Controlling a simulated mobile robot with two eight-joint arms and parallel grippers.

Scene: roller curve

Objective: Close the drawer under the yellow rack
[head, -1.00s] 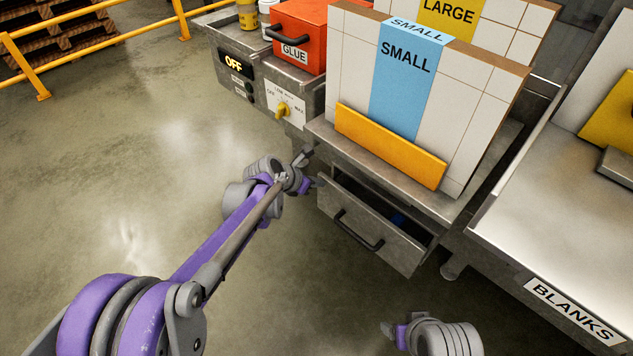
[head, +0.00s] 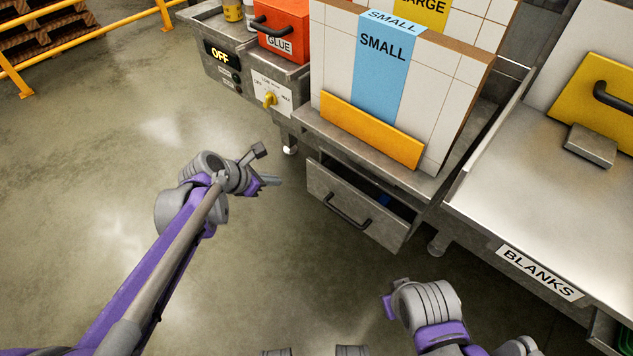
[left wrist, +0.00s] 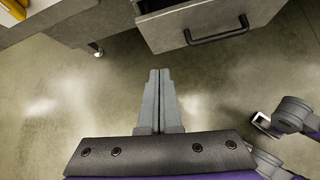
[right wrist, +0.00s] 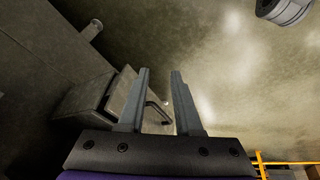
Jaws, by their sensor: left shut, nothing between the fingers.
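The drawer (head: 375,222) under the yellow rack (head: 370,130) stands pulled partly out, with a dark handle (head: 347,213) on its grey front and something blue inside. My left gripper (head: 274,181) is shut and empty, to the left of the drawer and apart from it. In the left wrist view its fingers (left wrist: 158,100) lie together, with the drawer front (left wrist: 205,22) beyond them. My right gripper (right wrist: 158,100) is open and empty in its wrist view, with the drawer (right wrist: 118,98) and its handle beyond. In the head view the right wrist is low, in front of the drawer.
White panels marked SMALL stand in the rack on a metal table. A red GLUE box (head: 283,28) and a control panel (head: 270,92) are to the left. The BLANKS table (head: 530,190) is to the right. The floor left of the drawer is clear.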

